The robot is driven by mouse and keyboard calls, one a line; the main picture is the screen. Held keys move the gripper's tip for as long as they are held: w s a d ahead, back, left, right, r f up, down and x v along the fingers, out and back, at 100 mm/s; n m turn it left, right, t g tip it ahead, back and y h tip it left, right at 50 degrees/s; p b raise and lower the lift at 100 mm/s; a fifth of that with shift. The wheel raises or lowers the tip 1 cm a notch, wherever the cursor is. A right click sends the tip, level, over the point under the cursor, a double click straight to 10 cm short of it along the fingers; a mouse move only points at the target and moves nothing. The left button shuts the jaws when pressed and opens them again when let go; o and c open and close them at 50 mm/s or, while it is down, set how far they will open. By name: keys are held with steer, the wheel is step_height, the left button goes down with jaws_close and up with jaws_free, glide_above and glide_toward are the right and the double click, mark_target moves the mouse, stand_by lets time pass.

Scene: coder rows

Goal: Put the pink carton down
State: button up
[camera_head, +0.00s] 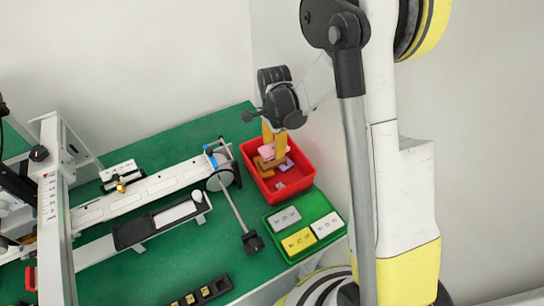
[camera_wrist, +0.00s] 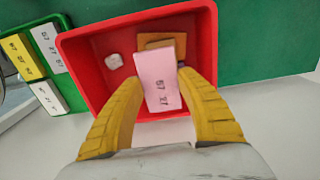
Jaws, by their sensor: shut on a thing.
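The pink carton (camera_wrist: 157,84) has dark print on its face and is between my gripper's yellow fingers in the wrist view. My gripper (camera_wrist: 160,76) is shut on it. In the head view the pink carton (camera_head: 266,152) shows beside the fingers (camera_head: 274,146), over the red bin (camera_head: 307,173). The red bin also fills the middle of the wrist view (camera_wrist: 82,70). I cannot tell whether the carton touches the bin's contents or floor.
Orange-brown pieces (camera_wrist: 160,40) and a small whitish piece (camera_wrist: 114,61) lie in the bin. A green tray (camera_head: 317,250) beside it holds white, grey and yellow labelled cartons. A coding machine (camera_head: 140,190) stands left on the green table. A pale wall rises behind.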

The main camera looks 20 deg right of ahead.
mark_target(272, 160)
steer(key=shift+w+a+f, duration=0.15)
steer(key=shift+w+f, duration=0.3)
steer(key=shift+w, duration=0.05)
steer(key=shift+f+b, duration=1.35)
steer(key=shift+f, duration=1)
steer(key=shift+f, duration=0.1)
steer(key=o, duration=0.8)
steer(key=shift+r, duration=0.2)
